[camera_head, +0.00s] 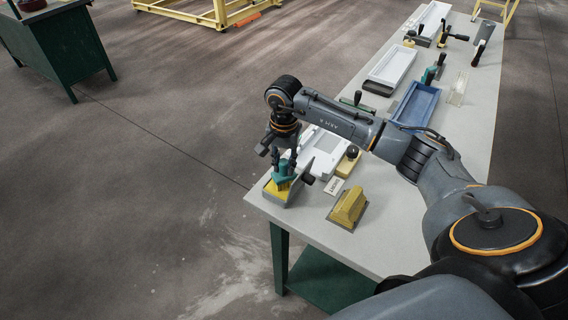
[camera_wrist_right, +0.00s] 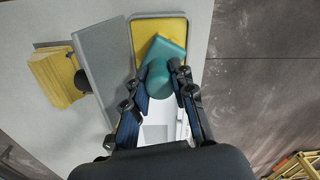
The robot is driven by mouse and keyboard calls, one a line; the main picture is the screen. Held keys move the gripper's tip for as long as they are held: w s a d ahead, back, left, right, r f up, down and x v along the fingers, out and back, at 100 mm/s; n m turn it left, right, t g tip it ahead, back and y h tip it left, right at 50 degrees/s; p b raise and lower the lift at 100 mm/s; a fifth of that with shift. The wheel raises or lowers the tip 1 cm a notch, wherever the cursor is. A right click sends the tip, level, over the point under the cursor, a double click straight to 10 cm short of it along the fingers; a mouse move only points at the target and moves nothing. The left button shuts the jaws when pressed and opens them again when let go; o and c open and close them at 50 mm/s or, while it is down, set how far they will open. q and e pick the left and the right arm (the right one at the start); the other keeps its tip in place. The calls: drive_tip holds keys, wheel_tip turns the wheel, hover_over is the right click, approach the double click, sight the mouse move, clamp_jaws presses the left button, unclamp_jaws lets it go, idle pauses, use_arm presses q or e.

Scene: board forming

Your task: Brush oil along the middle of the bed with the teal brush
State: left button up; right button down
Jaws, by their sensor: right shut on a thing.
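My right gripper (camera_head: 285,163) is shut on the teal brush (camera_head: 283,174) at the near left corner of the table. In the right wrist view the brush (camera_wrist_right: 164,57) sits between the two fingers, over a shallow grey-rimmed tray (camera_wrist_right: 133,38) with a yellow inside. Whether the bristles touch the yellow surface is hidden. The white frame (camera_head: 327,139) with a pale recess lies just behind the gripper, partly covered by my arm; it seems to be the bed. My left gripper is not in view.
A yellow block (camera_head: 349,206) on a grey plate stands right of the tray, beside a small label card (camera_head: 334,186). A black-knobbed yellow tool (camera_head: 348,163) lies near the bed. A blue tray (camera_head: 416,104) and white trays (camera_head: 391,66) stand farther along the table.

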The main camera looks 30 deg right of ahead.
idle(0.4)
drive_tip(key=shift+r+p, duration=0.55)
drive_tip(key=shift+r, duration=0.35)
drive_tip(key=shift+r+p, duration=1.15)
drive_tip(key=shift+r, duration=1.4)
